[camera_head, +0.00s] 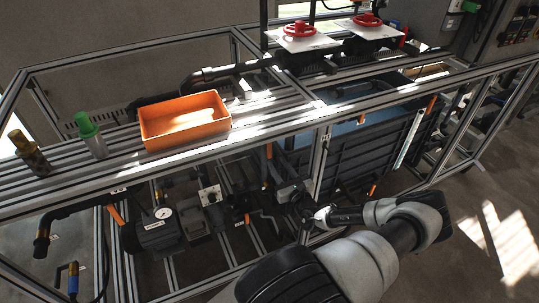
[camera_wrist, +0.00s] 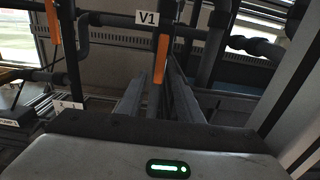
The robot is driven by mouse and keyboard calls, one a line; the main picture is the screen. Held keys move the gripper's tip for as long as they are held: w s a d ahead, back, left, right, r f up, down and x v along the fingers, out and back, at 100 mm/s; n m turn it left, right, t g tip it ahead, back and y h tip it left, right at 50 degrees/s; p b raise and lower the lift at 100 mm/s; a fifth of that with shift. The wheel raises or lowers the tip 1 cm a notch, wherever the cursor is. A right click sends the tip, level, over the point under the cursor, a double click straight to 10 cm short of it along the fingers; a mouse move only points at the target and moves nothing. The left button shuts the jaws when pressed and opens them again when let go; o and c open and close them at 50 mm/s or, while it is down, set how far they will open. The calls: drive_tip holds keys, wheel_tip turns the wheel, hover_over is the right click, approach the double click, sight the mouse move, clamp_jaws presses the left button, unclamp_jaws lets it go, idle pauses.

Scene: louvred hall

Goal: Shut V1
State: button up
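The V1 label (camera_wrist: 147,17) is a white tag on a dark pipe at the top of the wrist view. An orange lever handle (camera_wrist: 160,62) hangs just below and right of it. In the head view an orange lever (camera_head: 269,151) shows under the front rail of the bench, probably the same one. My gripper (camera_wrist: 156,78) is open, its two grey fingers pointing toward the lever, one on each side of its lower end. I cannot tell whether either finger touches it. In the head view my gripper (camera_head: 289,190) is small and dark below the rail.
An orange bin (camera_head: 185,122), a green-capped bottle (camera_head: 91,136) and a brass-coloured fitting (camera_head: 30,154) stand on the bench. Red handwheels (camera_head: 298,30) sit at the back. Metal frame posts (camera_head: 319,165) stand close to my gripper. Another orange lever (camera_wrist: 53,22) is at upper left.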

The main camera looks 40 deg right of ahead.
sight(270, 153)
drive_tip(key=shift+b+x, duration=0.6)
drive_tip(key=shift+x, duration=3.2)
drive_tip(key=shift+a+p, duration=0.1)
drive_tip(key=shift+p, duration=0.3)
drive_tip(key=shift+f, duration=0.1)
drive_tip(key=shift+c, duration=0.5)
clamp_jaws()
